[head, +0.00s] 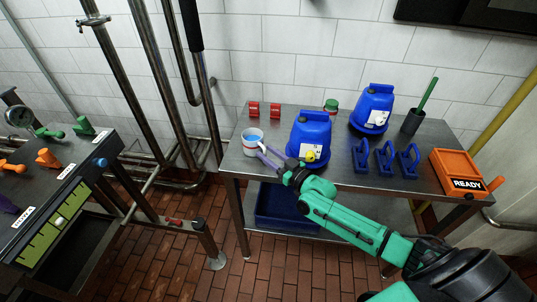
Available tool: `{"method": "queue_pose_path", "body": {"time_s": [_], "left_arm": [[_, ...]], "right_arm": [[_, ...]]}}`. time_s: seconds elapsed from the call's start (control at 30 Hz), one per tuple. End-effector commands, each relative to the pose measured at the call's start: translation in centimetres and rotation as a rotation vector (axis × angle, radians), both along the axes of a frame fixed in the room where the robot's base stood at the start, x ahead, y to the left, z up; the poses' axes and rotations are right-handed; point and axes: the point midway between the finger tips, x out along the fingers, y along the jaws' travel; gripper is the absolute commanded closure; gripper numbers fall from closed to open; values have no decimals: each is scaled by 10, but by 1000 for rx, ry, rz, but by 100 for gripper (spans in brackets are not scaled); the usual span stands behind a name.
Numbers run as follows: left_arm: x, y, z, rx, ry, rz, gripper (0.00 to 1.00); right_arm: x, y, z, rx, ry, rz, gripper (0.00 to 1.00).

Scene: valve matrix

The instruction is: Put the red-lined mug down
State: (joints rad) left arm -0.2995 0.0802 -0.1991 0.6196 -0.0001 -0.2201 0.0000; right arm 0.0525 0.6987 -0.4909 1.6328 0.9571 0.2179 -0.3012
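One mug (252,141) shows, at the left end of the steel table. It is white outside, with light blue showing inside it; I cannot make out a red lining at this size. My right gripper (265,152) reaches in from the right with its purple fingers at the mug's right side, by the handle. The fingers overlap the mug's edge, and I cannot tell whether they are closed on it. I also cannot tell whether the mug's base touches the tabletop. My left gripper is out of view.
The steel table (343,173) carries blue containers (310,131), (369,112), red blocks (254,109), several blue padlock-like pieces (361,156), a dark cup (412,121) and an orange READY box (459,169). A blue bin (275,208) sits below. A valve bench stands at left.

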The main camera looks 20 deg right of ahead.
Motion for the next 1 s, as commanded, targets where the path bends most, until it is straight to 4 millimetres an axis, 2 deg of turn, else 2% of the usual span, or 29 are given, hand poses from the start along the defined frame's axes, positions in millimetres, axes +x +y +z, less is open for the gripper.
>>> {"method": "queue_pose_path", "body": {"time_s": [0.3, 0.37, 0.8, 1.0], "left_arm": [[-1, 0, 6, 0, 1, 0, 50], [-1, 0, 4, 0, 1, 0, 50], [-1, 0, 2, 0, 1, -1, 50], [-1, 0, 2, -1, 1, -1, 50]], "right_arm": [[-1, 0, 6, 0, 0, 0, 58], [-7, -2, 3, 1, 1, 0, 58], [-89, -32, 2, -2, 5, 1, 58], [-111, -41, 3, -1, 2, 1, 58]]}}
